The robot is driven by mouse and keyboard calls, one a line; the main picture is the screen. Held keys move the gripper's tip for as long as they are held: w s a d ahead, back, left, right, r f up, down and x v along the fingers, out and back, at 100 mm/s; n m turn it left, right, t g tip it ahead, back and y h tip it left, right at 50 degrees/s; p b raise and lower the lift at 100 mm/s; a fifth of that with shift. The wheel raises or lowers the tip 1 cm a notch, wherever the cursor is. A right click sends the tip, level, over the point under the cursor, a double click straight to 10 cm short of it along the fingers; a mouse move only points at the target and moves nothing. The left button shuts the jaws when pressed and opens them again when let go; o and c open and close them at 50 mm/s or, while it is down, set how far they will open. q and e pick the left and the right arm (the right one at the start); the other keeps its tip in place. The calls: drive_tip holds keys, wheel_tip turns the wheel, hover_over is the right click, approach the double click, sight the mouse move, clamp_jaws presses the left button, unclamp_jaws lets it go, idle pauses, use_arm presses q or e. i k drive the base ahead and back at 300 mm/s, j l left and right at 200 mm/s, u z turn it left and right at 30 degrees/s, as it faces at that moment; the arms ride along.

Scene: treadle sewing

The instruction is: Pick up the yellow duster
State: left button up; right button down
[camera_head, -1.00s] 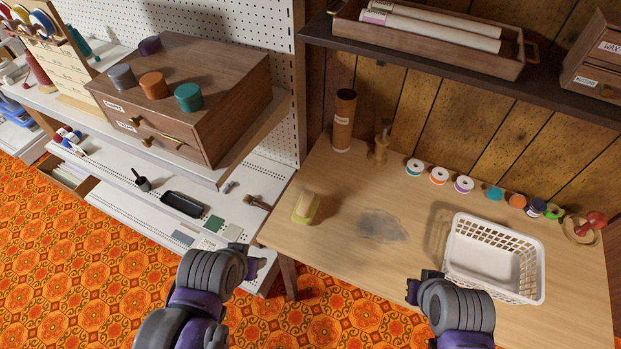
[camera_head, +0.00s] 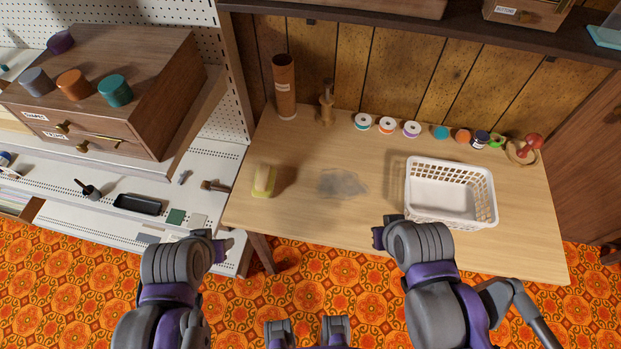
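The yellow duster (camera_head: 264,181) is a small yellow block-like thing with a paler top. It rests near the left edge of the wooden table (camera_head: 310,222). My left gripper (camera_head: 222,247) is in front of the table's left end, below and left of the duster, and apart from it. My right gripper (camera_head: 378,235) is at the table's front edge, left of the white basket. Both arms hide most of their fingers, so I cannot see whether either gripper is open or shut. Nothing shows held in either one.
A grey smudge (camera_head: 342,184) marks the table right of the duster. A white basket (camera_head: 450,218) stands at the right. A cardboard tube (camera_head: 285,88), a wooden stand (camera_head: 326,105) and several spools line the back. A white shelf with a wooden drawer box (camera_head: 120,85) stands left.

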sight(263, 188)
drive_tip(key=i+j+z, duration=0.15)
drive_tip(key=z, duration=0.35)
drive_tip(key=j+z, duration=0.35)
drive_tip(key=z, duration=0.15)
drive_tip(key=i, duration=0.05)
